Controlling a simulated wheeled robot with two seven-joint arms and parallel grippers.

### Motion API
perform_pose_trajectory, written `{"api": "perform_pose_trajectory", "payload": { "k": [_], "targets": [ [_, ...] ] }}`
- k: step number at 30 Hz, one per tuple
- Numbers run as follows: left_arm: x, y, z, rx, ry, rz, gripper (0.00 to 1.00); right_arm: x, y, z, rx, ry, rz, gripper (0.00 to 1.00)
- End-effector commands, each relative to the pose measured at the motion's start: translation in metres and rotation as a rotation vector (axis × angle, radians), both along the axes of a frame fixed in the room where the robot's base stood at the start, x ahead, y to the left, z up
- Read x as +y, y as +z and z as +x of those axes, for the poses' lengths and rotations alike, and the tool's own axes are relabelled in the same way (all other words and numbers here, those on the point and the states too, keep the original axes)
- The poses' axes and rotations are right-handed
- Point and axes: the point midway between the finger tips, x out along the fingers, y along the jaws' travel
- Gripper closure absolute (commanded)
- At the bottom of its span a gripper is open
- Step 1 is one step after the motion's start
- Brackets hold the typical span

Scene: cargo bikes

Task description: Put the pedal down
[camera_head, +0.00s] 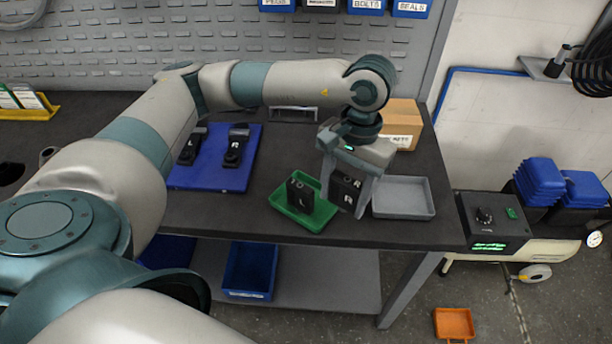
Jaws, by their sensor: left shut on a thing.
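My left gripper (345,197) is shut on a black pedal (344,187) with a white R-like mark, one finger on each side. The pedal is between the green tray (321,222) and the grey tray (404,210); I cannot tell whether it touches the bench. A second black pedal (300,194), marked L, stands in the green tray. The grey tray looks empty. Two black crank arms, one marked L (189,148) and one marked R (235,150), lie on the blue mat (213,181). My right gripper is not in view.
A cardboard box (403,122) stands behind the gripper. A blue bin (250,270) sits on the lower shelf. A grey control box (490,222) stands right of the bench.

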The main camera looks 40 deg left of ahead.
Motion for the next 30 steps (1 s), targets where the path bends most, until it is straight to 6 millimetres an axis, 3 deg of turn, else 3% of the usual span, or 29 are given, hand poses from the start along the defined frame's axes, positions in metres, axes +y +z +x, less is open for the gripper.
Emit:
{"api": "perform_pose_trajectory", "payload": {
  "k": [5, 11, 30],
  "targets": [
    [0.000, 0.000, 0.004, 0.001, 0.095, -0.001, 0.73, 0.000, -0.001, -0.003, 0.002, 0.000, 0.001, 0.56],
    [-0.002, 0.001, 0.013, 0.000, 0.358, -0.002, 0.73, 0.002, -0.003, -0.001, -0.008, 0.000, 0.004, 0.56],
    [-0.006, 0.009, 0.051, 0.001, 1.570, -0.003, 0.73, 0.017, -0.006, 0.037, -0.088, 0.005, 0.028, 0.56]
  ]
}}
